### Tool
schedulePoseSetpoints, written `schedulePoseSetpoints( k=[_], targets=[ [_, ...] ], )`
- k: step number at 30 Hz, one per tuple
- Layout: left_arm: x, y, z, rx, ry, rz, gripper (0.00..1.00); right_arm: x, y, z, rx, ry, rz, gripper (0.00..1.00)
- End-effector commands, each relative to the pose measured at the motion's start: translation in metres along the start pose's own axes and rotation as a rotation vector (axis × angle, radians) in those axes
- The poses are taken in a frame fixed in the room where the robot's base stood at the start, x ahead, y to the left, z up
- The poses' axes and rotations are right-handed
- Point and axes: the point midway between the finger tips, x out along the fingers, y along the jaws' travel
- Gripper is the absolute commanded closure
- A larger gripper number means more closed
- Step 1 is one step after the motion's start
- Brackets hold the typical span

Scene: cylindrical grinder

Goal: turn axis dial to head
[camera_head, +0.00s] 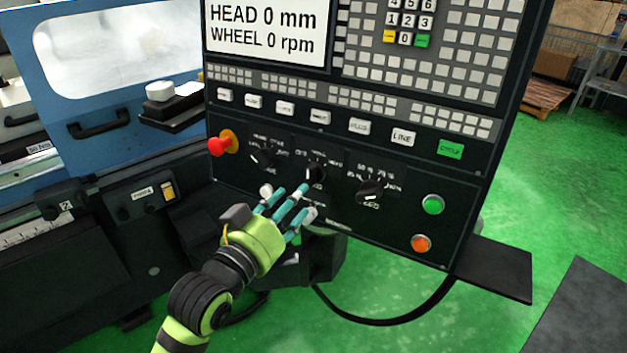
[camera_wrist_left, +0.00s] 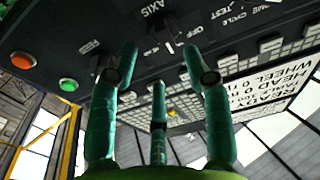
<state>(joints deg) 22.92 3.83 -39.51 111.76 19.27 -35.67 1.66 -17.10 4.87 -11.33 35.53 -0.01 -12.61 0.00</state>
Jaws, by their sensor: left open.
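The axis dial (camera_head: 316,172) is the middle one of three black knobs on the dark control panel. In the left wrist view the axis dial (camera_wrist_left: 168,44) sits below the AXIS label, between and beyond the two upper fingertips, with a pale mark on it. My left gripper (camera_head: 290,197) is open and empty, its three teal fingers pointing at the panel just below and left of the dial. The left wrist view shows its fingers (camera_wrist_left: 160,64) spread. Whether a fingertip touches the dial I cannot tell. My right gripper is not in view.
Another knob (camera_head: 262,155) and a red emergency button (camera_head: 220,144) are left of the axis dial. A third knob (camera_head: 370,191) is to its right, with green (camera_head: 433,204) and orange (camera_head: 421,243) buttons beyond. The screen (camera_head: 265,30) reads HEAD 0 mm, WHEEL 0 rpm.

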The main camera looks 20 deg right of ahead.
Motion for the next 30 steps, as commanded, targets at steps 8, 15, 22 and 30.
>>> schedulePoseSetpoints(
  k=[8, 15, 22, 30],
  targets=[
    [0.040, 0.000, -0.003, -0.001, -0.001, -0.001, 0.51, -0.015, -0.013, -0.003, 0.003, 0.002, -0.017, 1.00],
    [0.060, -0.001, 0.000, -0.001, 0.000, -0.003, 0.51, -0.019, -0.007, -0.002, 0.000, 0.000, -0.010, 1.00],
    [0.062, -0.001, 0.001, -0.001, 0.000, -0.003, 0.51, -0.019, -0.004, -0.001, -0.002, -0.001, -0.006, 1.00],
    [0.062, -0.001, 0.001, -0.001, 0.000, -0.003, 1.00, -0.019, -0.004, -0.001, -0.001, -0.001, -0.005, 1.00]
  ],
)
